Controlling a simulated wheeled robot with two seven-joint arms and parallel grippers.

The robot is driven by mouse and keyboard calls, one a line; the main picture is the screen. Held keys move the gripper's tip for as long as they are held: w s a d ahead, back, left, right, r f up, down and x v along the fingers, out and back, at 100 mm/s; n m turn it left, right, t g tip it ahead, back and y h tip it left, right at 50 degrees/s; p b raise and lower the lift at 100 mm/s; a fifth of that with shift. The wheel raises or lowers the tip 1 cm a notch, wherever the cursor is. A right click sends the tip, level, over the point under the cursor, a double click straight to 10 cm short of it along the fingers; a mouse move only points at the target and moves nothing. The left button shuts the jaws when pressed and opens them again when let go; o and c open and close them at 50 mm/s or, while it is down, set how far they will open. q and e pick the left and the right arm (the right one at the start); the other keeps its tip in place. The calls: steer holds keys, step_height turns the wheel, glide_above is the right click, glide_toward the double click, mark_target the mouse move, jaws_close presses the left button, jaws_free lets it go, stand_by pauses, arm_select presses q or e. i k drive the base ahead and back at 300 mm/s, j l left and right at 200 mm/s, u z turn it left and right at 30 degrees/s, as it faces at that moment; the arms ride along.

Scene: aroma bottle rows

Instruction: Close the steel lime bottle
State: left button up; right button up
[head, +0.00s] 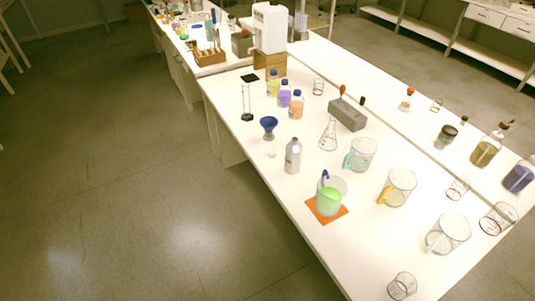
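The steel bottle (293,157) stands upright near the left edge of the white bench in the head view. It is a plain grey metal bottle with a short narrow neck, and the neck looks uncapped. A small pale round piece (271,154), perhaps a cap, lies on the bench just left of the bottle, apart from it. Neither of my grippers shows in this view.
A beaker of green liquid (329,198) sits on an orange mat (312,206) in front. A conical flask (328,136) and a pitcher (361,154) stand to the right. The floor left of the bench is clear.

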mark_target(293, 149)
steer(key=z, duration=0.25)
steer(key=i+j+z, duration=0.2)
steer(key=z, duration=0.15)
steer(key=i+j+z, duration=0.1)
steer(key=j+z, duration=0.2)
steer(key=j, duration=0.15)
steer(key=i+j+z, duration=0.1)
steer(key=j+z, duration=0.25)
steer(key=i+j, duration=0.1)
steer(key=j, duration=0.45)
steer(key=i+j+z, duration=0.1)
steer(key=j, duration=0.5)
steer(key=i+j, duration=0.1)
steer(key=j, duration=0.45)
steer(key=z, duration=0.05)
